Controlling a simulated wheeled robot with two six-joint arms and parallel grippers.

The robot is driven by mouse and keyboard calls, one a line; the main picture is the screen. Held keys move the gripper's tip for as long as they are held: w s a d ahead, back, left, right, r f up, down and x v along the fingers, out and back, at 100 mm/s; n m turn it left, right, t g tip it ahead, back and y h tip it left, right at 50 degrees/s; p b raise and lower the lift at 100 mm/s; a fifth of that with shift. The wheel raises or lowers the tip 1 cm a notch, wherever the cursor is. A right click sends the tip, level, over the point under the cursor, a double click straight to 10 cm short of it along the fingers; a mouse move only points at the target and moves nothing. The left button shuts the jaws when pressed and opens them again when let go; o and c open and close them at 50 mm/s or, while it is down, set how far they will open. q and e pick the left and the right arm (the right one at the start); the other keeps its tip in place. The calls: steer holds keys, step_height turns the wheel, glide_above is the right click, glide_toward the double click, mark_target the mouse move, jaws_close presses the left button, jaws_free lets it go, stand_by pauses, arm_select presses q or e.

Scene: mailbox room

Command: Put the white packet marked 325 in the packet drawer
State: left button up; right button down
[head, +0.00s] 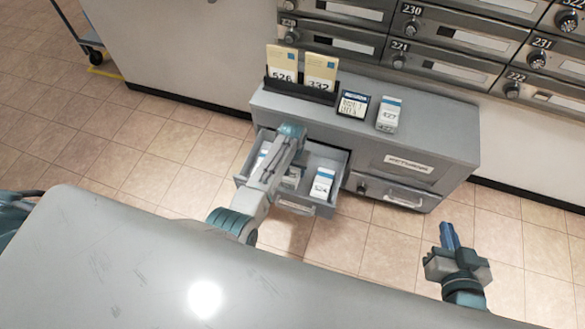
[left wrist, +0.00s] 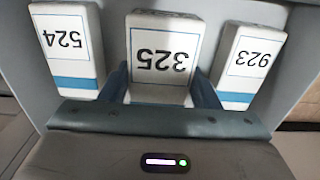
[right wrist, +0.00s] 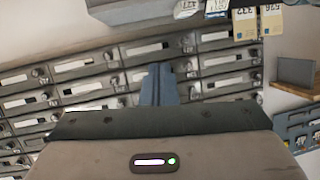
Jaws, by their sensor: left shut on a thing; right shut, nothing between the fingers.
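The white packet marked 325 (left wrist: 160,58) stands between my left gripper's two fingers in the left wrist view. My left gripper (left wrist: 162,92) is shut on it, inside the open drawer (head: 296,208) at the left of the grey cabinet. In the head view the packet (head: 292,178) is partly hidden by my left arm.
On the cabinet top (head: 425,140) are a black holder (head: 300,90) with envelopes 526 and 332, a small dark sign (head: 353,104) and a packet marked 427 (head: 389,114). A closed returns compartment (head: 408,168) is beside the drawer. Mailboxes (head: 450,60) line the wall behind.

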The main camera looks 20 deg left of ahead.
stand_by(0.3)
arm_select(q)
steer(key=o, duration=1.1)
steer(key=shift+o, duration=0.2)
steer(key=shift+r, duration=0.1)
